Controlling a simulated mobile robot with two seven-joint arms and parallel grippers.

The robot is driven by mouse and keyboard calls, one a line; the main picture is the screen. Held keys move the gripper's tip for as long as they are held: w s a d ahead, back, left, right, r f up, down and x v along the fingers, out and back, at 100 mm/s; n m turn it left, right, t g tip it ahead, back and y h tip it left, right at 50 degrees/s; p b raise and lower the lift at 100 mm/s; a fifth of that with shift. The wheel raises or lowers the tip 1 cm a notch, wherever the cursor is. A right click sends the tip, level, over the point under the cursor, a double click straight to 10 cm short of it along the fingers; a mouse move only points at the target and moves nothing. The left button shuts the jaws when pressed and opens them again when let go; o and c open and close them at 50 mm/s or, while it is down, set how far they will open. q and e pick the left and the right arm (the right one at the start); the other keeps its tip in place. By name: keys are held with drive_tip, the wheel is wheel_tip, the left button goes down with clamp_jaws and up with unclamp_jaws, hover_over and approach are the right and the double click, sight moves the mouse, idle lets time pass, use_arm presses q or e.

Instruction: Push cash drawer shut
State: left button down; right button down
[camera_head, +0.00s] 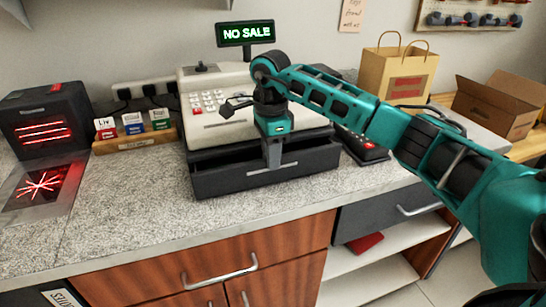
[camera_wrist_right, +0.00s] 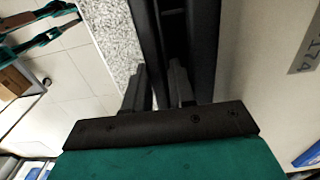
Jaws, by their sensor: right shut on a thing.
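The cash drawer (camera_head: 225,180) is a dark box under the cream cash register (camera_head: 225,110). It stands out from the register towards me, with a dark gap showing behind its front panel. A metal handle runs across that front. My right gripper (camera_head: 272,158) points down at the middle of the drawer's front and is shut on the front panel. In the right wrist view the gripper's fingers (camera_wrist_right: 158,88) sit on either side of the dark panel (camera_wrist_right: 148,35). The fingertips are partly hidden there.
A card terminal (camera_head: 362,147) stands right of the register, a small card rack (camera_head: 135,142) and a black scanner box (camera_head: 45,118) left of it. A paper bag (camera_head: 398,75) and cardboard box (camera_head: 500,103) stand at the right. The speckled counter (camera_head: 130,210) before the drawer is clear.

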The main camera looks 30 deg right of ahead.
drive_tip(key=shift+r, duration=0.1)
drive_tip(key=c, duration=1.1)
unclamp_jaws()
drive_tip(key=shift+r, duration=0.1)
